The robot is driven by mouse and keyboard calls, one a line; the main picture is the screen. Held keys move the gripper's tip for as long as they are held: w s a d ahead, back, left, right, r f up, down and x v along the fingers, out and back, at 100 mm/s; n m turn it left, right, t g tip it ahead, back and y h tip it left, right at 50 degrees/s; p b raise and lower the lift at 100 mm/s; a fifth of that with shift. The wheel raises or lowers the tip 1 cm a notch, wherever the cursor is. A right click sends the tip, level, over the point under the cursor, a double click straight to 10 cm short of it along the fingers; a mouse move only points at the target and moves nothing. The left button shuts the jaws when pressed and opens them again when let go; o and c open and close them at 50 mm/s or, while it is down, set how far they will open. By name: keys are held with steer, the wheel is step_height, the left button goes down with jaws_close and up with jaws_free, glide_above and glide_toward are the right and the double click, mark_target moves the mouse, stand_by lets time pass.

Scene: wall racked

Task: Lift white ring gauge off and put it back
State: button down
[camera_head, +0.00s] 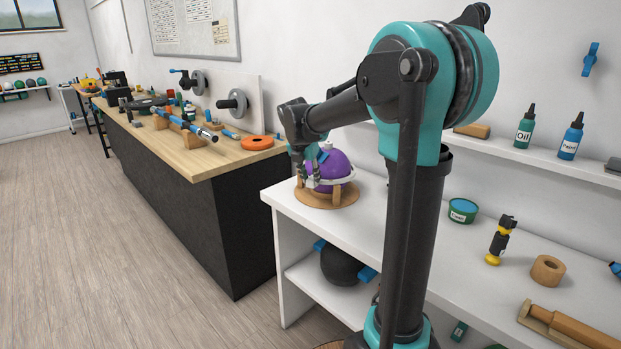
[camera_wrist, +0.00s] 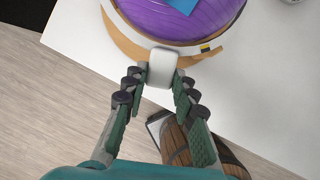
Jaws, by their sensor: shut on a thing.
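The white ring gauge (camera_wrist: 162,66) lies around a purple ball (camera_wrist: 190,18). In the wrist view its pale block-like tab is between my fingertips, and a pale band with a small yellow mark runs along the ball's lower side. My gripper (camera_wrist: 162,76) is shut on that tab. In the head view the ball (camera_head: 338,164) rests on a round wooden stand (camera_head: 322,200) at the left end of the white bench, and a pale band (camera_head: 335,182) crosses it low down. My gripper (camera_head: 312,172) is at its left side. The ring's far side is hidden.
The white bench (camera_head: 390,232) also holds a green tin (camera_head: 463,211), a black-and-yellow tool (camera_head: 499,242) and a wooden ring (camera_head: 547,270). A dark ball (camera_head: 343,264) sits on the shelf below. A wood-topped workbench (camera_head: 215,158) stands behind left. A banded barrel (camera_wrist: 178,140) shows under my gripper.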

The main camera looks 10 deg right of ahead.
step_height(320, 180, up, 14)
stand_by(2.1)
steer(key=shift+f, duration=0.1)
